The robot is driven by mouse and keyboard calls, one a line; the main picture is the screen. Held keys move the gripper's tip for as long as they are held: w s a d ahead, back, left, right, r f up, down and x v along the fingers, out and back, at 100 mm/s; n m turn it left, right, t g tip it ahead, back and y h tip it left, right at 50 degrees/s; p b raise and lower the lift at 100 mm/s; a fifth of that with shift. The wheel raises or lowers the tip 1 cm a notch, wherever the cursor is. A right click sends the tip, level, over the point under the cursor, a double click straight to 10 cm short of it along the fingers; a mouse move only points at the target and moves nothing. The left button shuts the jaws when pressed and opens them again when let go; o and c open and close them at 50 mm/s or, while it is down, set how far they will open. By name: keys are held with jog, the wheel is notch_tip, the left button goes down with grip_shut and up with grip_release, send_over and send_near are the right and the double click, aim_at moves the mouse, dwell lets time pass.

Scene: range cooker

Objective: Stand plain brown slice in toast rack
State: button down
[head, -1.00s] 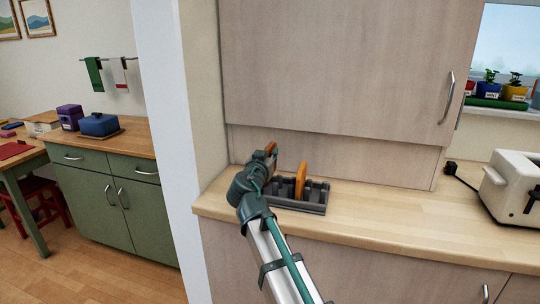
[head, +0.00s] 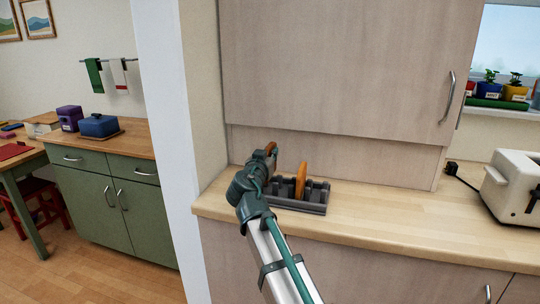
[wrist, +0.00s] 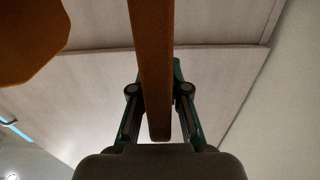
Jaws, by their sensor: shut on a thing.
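The brown slice (wrist: 152,50) shows edge-on in the wrist view, between the fingers of my gripper (wrist: 159,92). My gripper is shut on it. In the head view my gripper (head: 269,154) is at the left end of the dark grey toast rack (head: 312,207), and a bit of the brown slice (head: 272,147) shows at its tip. An orange-brown slice (head: 301,180) stands upright in the rack, right of my gripper; it also shows at the upper left of the wrist view (wrist: 30,40). My arm hides the rack's left end, so I cannot tell whether the held slice touches it.
The rack stands on a wooden worktop (head: 400,220) below a pale cupboard (head: 340,60). A cream toaster (head: 510,185) is at the far right. The worktop between rack and toaster is clear. A white wall edge (head: 165,130) is at the left.

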jog(key=shift+f+b, duration=1.9)
jog(key=shift+b, duration=0.1)
jog(key=c, duration=1.1)
grip_release()
jog(key=v, duration=1.2)
jog(key=shift+r, duration=0.15)
